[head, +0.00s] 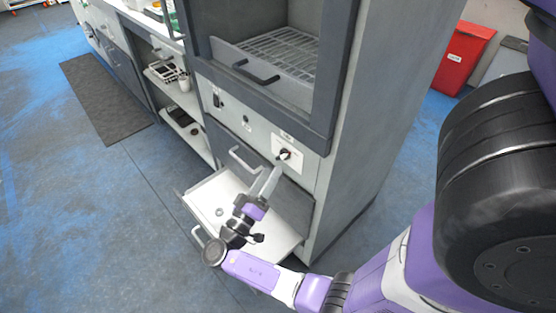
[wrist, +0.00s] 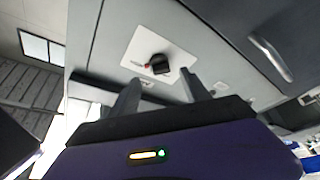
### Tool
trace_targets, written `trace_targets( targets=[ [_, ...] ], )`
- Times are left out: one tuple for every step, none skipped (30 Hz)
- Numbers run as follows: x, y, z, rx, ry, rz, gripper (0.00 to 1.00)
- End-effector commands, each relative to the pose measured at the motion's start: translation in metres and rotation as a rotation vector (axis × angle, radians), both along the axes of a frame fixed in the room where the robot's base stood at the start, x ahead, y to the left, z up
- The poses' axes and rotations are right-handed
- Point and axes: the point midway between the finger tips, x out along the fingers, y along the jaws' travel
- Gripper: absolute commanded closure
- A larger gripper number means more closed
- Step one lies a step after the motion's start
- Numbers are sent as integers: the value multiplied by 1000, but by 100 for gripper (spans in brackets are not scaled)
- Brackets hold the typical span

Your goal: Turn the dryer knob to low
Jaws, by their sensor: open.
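The dryer knob (head: 284,154) is a small dark knob with a red mark on a white plate (head: 294,160) on the grey dryer's front panel. In the wrist view the knob (wrist: 158,64) is black with a red mark on its left side, on its white plate (wrist: 150,42). My gripper (head: 272,178) is just below and in front of the knob. In the wrist view my gripper (wrist: 163,88) is open, its two fingers spread either side of the knob's line and short of it. Nothing is between the fingers. The writing on the plate is too small to read.
An open drawer (head: 205,197) sticks out below the panel, under my forearm. Above the panel is the dryer compartment with a wire rack (head: 285,50) and a dark handle (head: 256,73). A red bin (head: 464,57) stands at the back right.

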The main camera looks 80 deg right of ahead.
Motion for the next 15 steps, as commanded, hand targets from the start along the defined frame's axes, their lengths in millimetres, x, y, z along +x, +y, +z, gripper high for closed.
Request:
trace_targets(
  targets=[
    [-4,-9,4,0,-1,-5,45],
    [-5,-13,5,1,-1,-4,45],
    [-6,-19,6,1,-1,-4,45],
    [-7,-23,8,2,1,-3,45],
    [-9,-27,9,1,1,-4,45],
    [-10,-32,10,2,1,-3,45],
    [-10,-35,11,1,1,-3,45],
    [-11,-38,12,1,1,-3,45],
    [-12,-42,13,2,1,-2,45],
    [-12,-44,13,2,1,-2,45],
    [-13,-46,14,2,1,-1,45],
    [-13,-47,14,2,1,-1,45],
    [-14,-49,14,2,1,-1,45],
    [-14,-49,14,3,1,0,45],
    [-14,-50,14,3,1,0,45]
  ],
)
